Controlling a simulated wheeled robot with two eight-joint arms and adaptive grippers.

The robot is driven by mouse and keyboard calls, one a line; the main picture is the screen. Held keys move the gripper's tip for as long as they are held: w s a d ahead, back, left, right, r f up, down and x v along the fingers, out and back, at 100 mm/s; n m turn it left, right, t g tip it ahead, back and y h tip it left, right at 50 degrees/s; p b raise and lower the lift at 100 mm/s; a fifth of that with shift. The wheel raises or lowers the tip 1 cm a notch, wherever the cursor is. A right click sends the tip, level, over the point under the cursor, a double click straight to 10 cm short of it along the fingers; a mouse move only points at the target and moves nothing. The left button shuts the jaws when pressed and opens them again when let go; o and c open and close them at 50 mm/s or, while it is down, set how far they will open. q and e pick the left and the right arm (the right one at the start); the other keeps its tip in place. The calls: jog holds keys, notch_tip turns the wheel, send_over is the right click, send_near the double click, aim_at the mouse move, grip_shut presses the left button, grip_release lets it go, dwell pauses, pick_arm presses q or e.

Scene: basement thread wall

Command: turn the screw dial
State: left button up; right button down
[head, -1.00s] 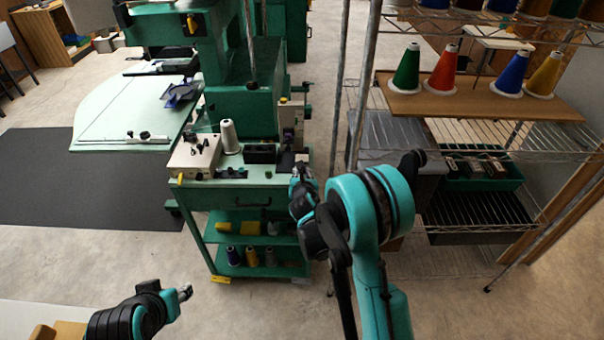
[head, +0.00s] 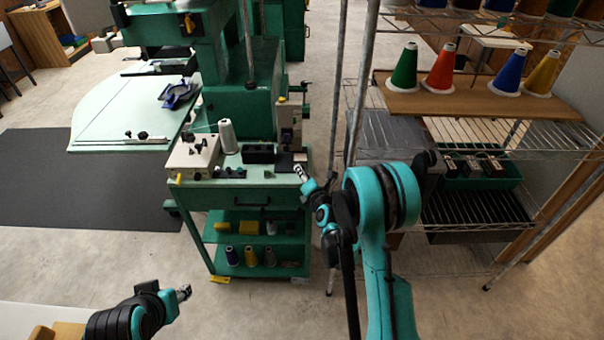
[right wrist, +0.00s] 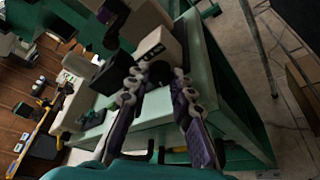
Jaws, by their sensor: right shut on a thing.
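In the right wrist view a dark round knob, which I take for the screw dial (right wrist: 160,73), sits between the fingertips of my right gripper (right wrist: 157,80), at the front of a pale block. The gripper is shut on it. In the head view my right gripper (head: 299,170) reaches the front right corner of the green bench (head: 230,195); the dial there is hidden or too small to tell. My left gripper (head: 184,292) hangs over the floor at the lower left, away from the bench; its jaws are too small to read.
A white thread cone (head: 228,137) and a black open box (head: 260,153) stand on the bench. To the right is a wire rack (head: 500,140) with a wooden shelf of coloured cones. A metal post (head: 362,80) rises close to my right arm. Floor in front is clear.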

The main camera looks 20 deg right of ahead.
jog(key=shift+f+m+t+y, duration=0.2)
jog(key=shift+m+t+y, duration=0.45)
jog(key=shift+m, duration=0.95)
jog(key=c, duration=1.3)
grip_release()
